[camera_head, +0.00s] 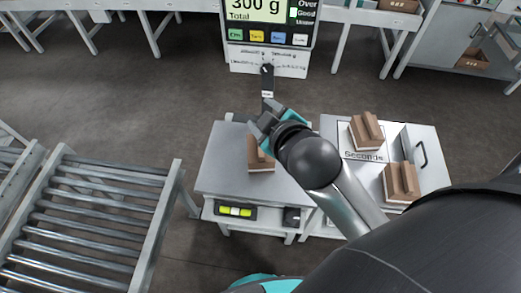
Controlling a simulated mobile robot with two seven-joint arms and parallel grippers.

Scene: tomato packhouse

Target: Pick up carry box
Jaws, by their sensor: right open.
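A brown carry box (260,163) with a raised middle ridge sits on the grey top of a weighing table, partly hidden by my right gripper and wrist. Two similar brown boxes, an upper one (366,131) and a lower one (400,183), sit on the neighbouring table marked "Seconds". My right gripper (262,123) is open and appears over the far side of the box on the weighing table. I cannot tell how high above it the gripper is, and no hold on the box shows. My left gripper is out of view.
The weighing table (218,165) stands in the middle, with a display (268,15) reading 300 g beyond it. A roller conveyor (95,215) is at the left. The "Seconds" table (425,130) has a dark handle. Open floor lies behind the tables.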

